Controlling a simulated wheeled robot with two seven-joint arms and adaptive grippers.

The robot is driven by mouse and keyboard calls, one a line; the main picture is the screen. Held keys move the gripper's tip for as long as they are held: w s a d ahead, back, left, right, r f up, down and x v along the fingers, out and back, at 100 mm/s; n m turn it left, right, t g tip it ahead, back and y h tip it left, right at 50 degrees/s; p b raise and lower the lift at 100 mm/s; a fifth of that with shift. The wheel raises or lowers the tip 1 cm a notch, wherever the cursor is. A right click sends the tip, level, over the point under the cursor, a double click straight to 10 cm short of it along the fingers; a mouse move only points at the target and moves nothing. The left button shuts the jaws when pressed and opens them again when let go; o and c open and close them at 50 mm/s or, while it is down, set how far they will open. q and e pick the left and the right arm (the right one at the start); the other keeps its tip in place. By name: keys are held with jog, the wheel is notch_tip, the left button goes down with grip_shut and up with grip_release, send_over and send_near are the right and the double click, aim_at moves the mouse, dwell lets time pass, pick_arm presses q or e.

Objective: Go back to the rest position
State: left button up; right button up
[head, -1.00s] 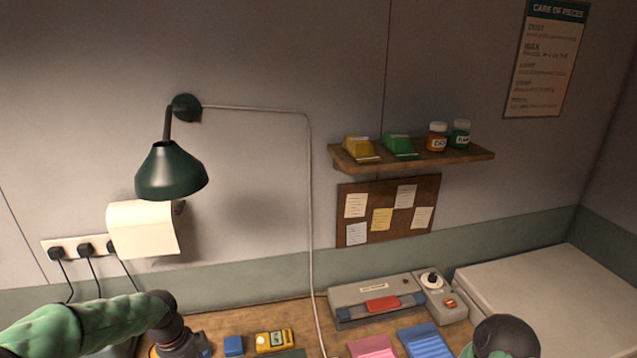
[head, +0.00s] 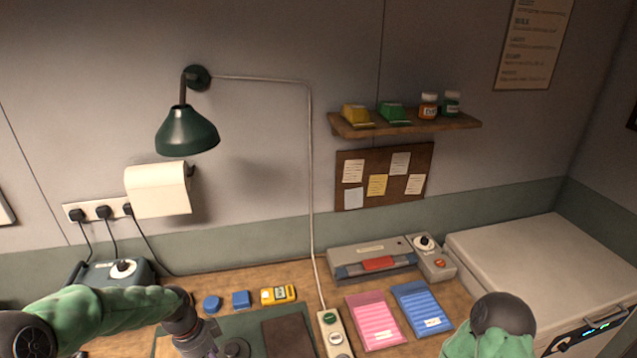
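My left arm comes in from the left, its green sleeve bent down toward the bench. The top of my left gripper (head: 201,346) shows at the bottom edge, over the left part of the dark green mat (head: 222,328). Its fingertips are cut off, so I cannot see whether it is open or holds anything. My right arm shows only as a green sleeve with a dark joint at the lower right. My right gripper is out of view.
On the wooden bench are a blue round piece (head: 212,304), a blue block (head: 241,299), a yellow device (head: 278,295), a power strip (head: 332,335), pink (head: 373,320) and blue (head: 422,309) packets and a grey sealer (head: 372,262). A green lamp (head: 187,132) hangs above.

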pick_arm(q)
jog(key=s+d+f+n+h, duration=0.1)
jog(key=s+d+f+n, duration=0.25)
jog(key=f, duration=0.35)
jog(key=s+d+f+n+h, duration=0.1)
jog(key=s+d+f+n, duration=0.2)
jog(key=d+f+n, duration=0.3)
jog(key=s+d+f+n, duration=0.6)
jog(key=s+f+n, duration=0.45)
jog(key=s, duration=0.25)
notch_tip(320, 180, down, 8)
jog(key=w+d+b, duration=0.2)
jog(key=b, duration=0.8)
jog(key=shift+t, duration=0.3)
jog(key=shift+a, duration=0.1)
